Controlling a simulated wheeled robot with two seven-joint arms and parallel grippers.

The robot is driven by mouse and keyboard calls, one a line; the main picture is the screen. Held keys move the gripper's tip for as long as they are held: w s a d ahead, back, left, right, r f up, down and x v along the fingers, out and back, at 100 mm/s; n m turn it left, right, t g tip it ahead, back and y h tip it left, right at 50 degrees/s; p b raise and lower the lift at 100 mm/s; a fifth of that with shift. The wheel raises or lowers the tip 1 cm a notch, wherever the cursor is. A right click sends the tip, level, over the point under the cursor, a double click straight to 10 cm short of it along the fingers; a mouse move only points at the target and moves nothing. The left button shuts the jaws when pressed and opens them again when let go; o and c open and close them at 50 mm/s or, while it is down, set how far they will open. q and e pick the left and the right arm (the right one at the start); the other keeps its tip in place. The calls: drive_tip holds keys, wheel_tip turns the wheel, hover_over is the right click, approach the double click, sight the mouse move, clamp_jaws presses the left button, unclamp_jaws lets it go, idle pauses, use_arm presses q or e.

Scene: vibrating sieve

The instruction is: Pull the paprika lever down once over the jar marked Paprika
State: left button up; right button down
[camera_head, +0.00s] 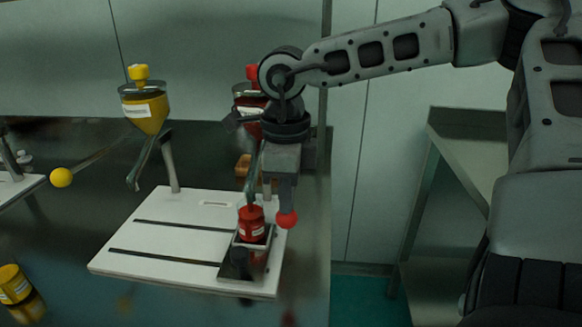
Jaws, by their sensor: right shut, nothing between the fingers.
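The paprika lever's red ball (287,219) is right below the fingertips of my right gripper (286,198). The shut fingers point down and appear to touch the ball; the lever's rod is mostly hidden. The red paprika hopper (247,103) is partly covered by my right wrist. A red jar (251,226) with a white label, too small to read, stands upright in a dark square holder (243,262) under the red spout. My left gripper is out of view.
A white base board (165,220) with two dark slots carries the stands. A yellow hopper (147,108) and its yellow lever ball (62,177) are to the left. A yellow jar (17,285) stands at lower left. A metal side table (470,150) is at right.

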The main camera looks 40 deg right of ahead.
wheel_tip(320, 180, up, 10)
drive_tip(key=p, duration=0.5)
drive_tip(key=shift+f+p, duration=0.25)
drive_tip(key=shift+p, duration=0.05)
idle(0.8)
